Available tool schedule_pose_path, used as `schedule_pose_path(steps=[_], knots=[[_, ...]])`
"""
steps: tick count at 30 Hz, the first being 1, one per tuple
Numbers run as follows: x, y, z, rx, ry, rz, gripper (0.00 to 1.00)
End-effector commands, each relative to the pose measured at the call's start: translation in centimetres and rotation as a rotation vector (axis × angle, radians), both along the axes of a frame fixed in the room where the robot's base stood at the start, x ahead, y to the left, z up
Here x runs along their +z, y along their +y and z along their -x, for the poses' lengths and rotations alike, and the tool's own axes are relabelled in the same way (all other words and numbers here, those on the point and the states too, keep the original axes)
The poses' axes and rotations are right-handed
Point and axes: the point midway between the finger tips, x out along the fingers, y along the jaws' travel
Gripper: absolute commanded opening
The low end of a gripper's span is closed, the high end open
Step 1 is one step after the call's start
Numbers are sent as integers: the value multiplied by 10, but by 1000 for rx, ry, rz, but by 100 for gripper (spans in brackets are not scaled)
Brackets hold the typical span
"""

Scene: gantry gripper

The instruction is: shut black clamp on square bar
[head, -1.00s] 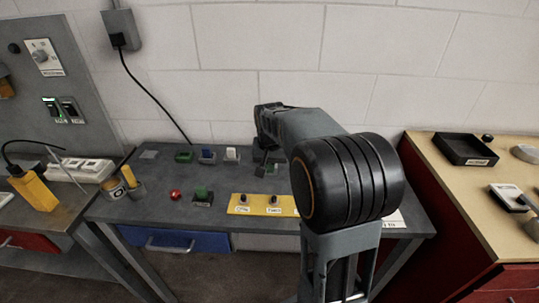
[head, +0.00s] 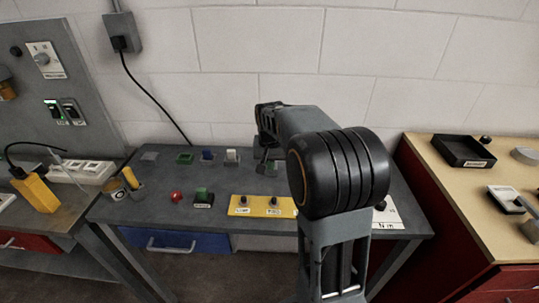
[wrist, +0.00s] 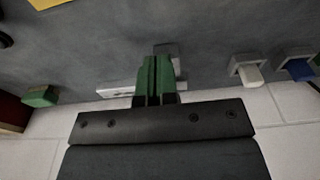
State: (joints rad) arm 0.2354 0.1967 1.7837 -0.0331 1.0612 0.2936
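My gripper (wrist: 158,62) shows in the wrist view with its two green fingers side by side and only a thin dark line between them. It looks shut, with nothing clearly held. A small grey block (wrist: 168,48) lies just past the fingertips, partly hidden by them; I cannot tell whether they touch it. A white piece (wrist: 113,91) lies just left of the fingers. In the head view my arm hides most of the area at the gripper. I cannot make out the black clamp or the square bar for certain in either view.
A yellow panel with black knobs (head: 262,206) lies at the bench front. White (head: 232,155), blue (head: 207,155) and green (head: 185,158) pieces stand at the back. A red knob (head: 176,197) and a green button (head: 203,194) are left of the panel. The wall is close behind.

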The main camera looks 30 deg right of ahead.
Motion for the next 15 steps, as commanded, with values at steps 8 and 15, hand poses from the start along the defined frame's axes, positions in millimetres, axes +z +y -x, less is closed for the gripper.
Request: schedule_pose_path(steps=[8,15], knots=[[4,-10,-18,0,0,0,0],[6,-18,-32,0,1,0,0]])
